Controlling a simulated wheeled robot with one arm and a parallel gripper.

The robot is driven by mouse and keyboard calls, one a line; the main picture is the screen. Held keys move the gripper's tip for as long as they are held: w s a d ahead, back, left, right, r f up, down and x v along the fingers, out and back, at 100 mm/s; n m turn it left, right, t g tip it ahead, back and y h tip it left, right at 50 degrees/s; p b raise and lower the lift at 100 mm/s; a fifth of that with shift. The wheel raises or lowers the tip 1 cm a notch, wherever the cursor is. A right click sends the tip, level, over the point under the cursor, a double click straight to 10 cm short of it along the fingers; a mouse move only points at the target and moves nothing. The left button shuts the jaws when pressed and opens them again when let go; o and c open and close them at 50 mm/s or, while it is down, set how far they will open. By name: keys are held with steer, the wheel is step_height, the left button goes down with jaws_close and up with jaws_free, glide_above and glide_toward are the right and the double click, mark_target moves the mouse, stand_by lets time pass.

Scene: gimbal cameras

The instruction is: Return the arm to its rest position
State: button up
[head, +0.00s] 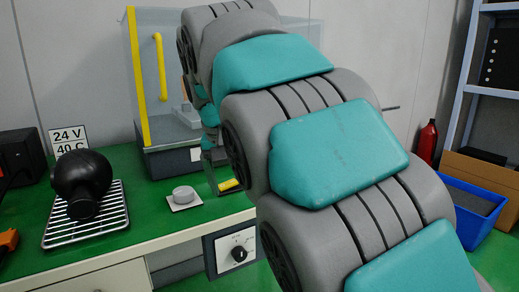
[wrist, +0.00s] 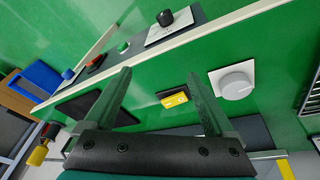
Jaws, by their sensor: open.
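My gripper (wrist: 159,75) is open in the wrist view, its two fingers spread above the green bench top. A small yellow and black item (wrist: 174,99) shows in the gap between the fingers; no contact is visible. In the head view my teal and grey arm (head: 340,150) reaches forward over the bench and fills the middle. My gripper end is small and partly hidden behind the arm, close to the yellow item (head: 229,184).
A round grey knob on a white plate (head: 183,195) sits on the green bench (head: 140,228). A dark round flask (head: 80,178) lies on a wire rack (head: 58,236). A clear cabinet with a yellow handle (head: 158,68) stands behind. A blue bin (head: 467,225) is at right.

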steer(key=s+d+f+g, duration=0.1)
steer(key=s+d+f, duration=0.4)
steer(key=d, duration=0.3)
steer(key=s+d+f+g, duration=0.1)
steer(key=s+d+f, duration=0.5)
steer(key=d, duration=0.1)
steer(key=s+d+f+g, duration=0.1)
steer(key=s+d+f, duration=0.2)
steer(key=s+f, duration=0.4)
steer(key=s+d+f+g, duration=0.1)
steer(key=s+d+f, duration=0.1)
steer(key=s+f, duration=0.5)
steer(key=s, duration=0.5)
steer(key=shift+s+d+g+y, duration=0.15)
steer(key=shift+d+g+y, duration=0.25)
